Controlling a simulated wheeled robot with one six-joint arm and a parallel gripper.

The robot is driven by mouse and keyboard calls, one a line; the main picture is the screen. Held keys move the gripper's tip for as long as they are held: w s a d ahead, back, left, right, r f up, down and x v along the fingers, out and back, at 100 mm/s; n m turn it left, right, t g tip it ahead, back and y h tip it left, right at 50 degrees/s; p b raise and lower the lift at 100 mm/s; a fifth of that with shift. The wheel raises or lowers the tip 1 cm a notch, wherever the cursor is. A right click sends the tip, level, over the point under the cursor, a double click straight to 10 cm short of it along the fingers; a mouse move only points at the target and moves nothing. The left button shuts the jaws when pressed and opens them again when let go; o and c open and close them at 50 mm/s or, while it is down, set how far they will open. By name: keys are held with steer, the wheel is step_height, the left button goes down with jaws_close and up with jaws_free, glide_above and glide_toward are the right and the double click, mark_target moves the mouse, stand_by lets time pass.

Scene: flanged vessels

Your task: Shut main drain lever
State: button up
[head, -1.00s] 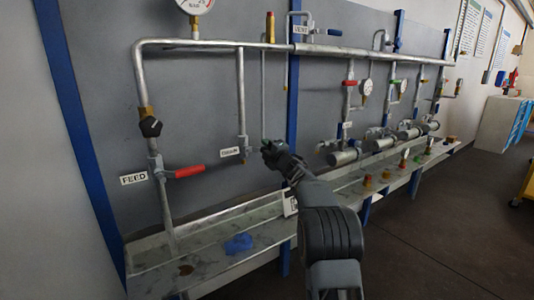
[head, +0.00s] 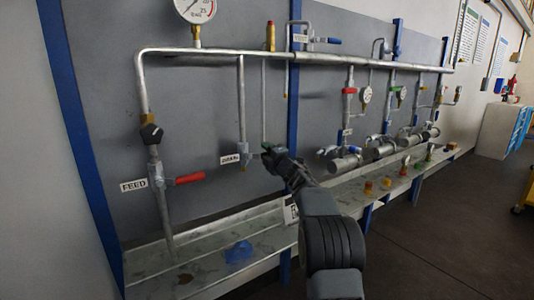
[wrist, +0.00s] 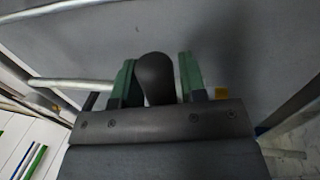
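The label that appears to read DRAIN (head: 231,160) is on the grey panel beside a small valve (head: 243,149) on a thin vertical pipe. My gripper (head: 266,149) is just right of this valve in the head view, and it hides whatever part of the lever lies behind it. In the wrist view, the two green fingers of my gripper (wrist: 157,78) stand apart. A dark rounded end (wrist: 155,78), perhaps the lever's grip, shows between them. It is close to the left finger, with a narrow gap to the right finger.
A galvanized header pipe (head: 260,56) runs above. A trough (head: 205,243) with a blue object (head: 239,252) lies below. Several horizontal vessels (head: 380,149) stand to the right.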

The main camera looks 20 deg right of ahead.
steer(key=shift+o, duration=0.9)
steer(key=shift+d, duration=0.1)
steer(key=b+v, duration=0.1)
steer(key=v, duration=1.3)
steer(key=shift+w+f, duration=0.1)
